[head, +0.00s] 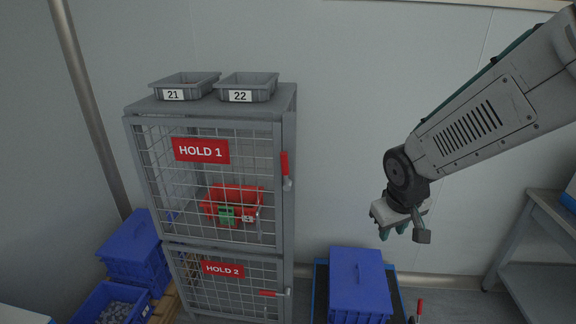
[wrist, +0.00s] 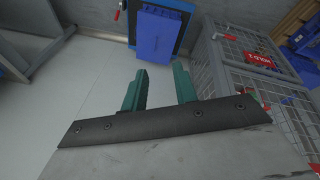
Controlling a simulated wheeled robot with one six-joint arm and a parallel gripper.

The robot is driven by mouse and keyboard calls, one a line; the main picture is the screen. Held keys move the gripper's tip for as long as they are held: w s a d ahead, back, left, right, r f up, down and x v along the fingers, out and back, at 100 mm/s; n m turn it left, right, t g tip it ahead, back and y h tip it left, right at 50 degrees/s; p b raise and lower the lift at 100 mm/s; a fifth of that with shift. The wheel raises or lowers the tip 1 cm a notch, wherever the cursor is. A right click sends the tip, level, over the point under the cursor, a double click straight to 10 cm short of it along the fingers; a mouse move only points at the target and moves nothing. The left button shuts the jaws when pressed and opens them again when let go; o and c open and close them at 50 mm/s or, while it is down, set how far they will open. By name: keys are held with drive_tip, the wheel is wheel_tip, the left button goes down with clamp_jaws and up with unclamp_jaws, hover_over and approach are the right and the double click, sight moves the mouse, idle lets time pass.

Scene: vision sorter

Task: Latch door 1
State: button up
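Door 1 (head: 187,180) is the upper mesh door of a grey cage, with a red HOLD 1 sign (head: 201,150). It looks about level with the cage front; I cannot tell if it is slightly ajar. Its red-gripped handle (head: 285,165) points upright at the door's right edge. In the wrist view, the red HOLD sign (wrist: 258,58) shows at the right. My gripper (head: 393,231) hangs right of the cage, well apart from the handle. In the wrist view, its green fingers (wrist: 160,88) are spread with nothing between them.
Grey bins 21 (head: 185,86) and 22 (head: 247,87) stand on the cage. A red bin (head: 232,195) is behind door 1. Door 2 (head: 215,285) below has a sideways red handle (head: 268,293).

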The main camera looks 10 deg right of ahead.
drive_tip(key=w+a+f+n+t+y, duration=0.1)
drive_tip(key=w+f+n+t, duration=0.2)
drive_tip(key=w, duration=0.5)
drive_tip(key=n+t+y, duration=0.4)
drive_tip(key=t+y, duration=0.4)
drive_tip(key=y, duration=0.4)
approach(287, 164)
drive_tip(key=x, duration=0.9)
drive_tip(key=shift+w+a, duration=0.1)
drive_tip(key=shift+w, duration=0.15)
clamp_jaws()
